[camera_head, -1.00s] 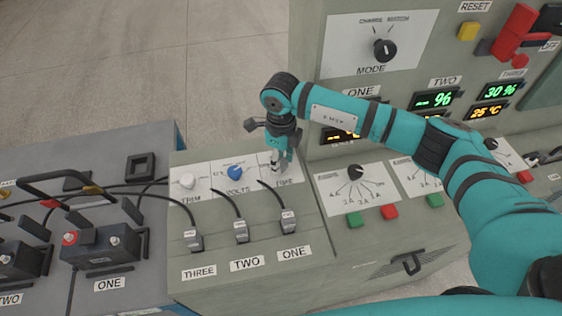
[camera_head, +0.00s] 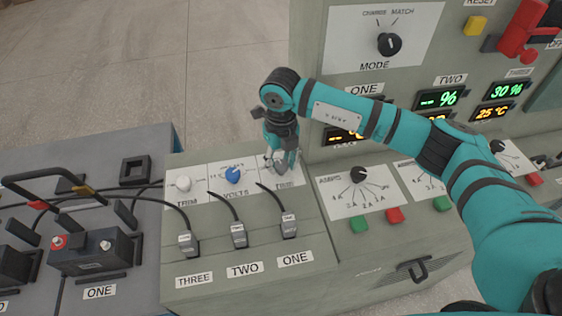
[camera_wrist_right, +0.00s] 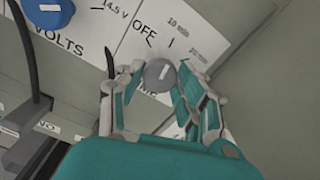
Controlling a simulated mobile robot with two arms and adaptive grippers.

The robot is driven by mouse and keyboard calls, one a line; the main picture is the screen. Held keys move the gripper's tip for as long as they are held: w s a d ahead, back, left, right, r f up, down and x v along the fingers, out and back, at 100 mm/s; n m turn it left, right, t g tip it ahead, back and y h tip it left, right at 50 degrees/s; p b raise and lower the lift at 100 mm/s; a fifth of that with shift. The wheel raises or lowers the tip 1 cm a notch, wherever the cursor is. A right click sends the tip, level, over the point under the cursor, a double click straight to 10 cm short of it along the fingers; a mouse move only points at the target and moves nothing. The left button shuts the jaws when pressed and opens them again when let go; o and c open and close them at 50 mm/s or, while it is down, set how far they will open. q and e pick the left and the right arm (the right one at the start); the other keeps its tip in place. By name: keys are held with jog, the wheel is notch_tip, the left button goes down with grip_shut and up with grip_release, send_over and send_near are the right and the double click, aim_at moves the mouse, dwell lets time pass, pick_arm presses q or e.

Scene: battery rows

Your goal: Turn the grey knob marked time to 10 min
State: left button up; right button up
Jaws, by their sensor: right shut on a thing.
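The grey time knob (camera_wrist_right: 159,74) sits on a white dial plate (camera_wrist_right: 125,50) in the right wrist view. OFF and 10 min are printed above it, with a further label to the right. A small white mark shows on the knob's upper right part; I cannot tell exactly which label it points to. My right gripper (camera_wrist_right: 158,80) is shut on the knob, one finger on each side. My left gripper is not in view.
The blue volts knob (camera_head: 233,175) and white trim knob (camera_head: 183,183) stand left of the gripper. The upright panel with the mode knob (camera_head: 389,44) rises behind my right arm.

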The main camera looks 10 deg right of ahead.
aim_at(281, 164)
jog(key=shift+w+r, duration=0.1)
jog(key=shift+r, duration=0.05)
jog(key=o, duration=1.1)
jog(key=shift+o, duration=0.3)
notch_tip(281, 164, up, 12)
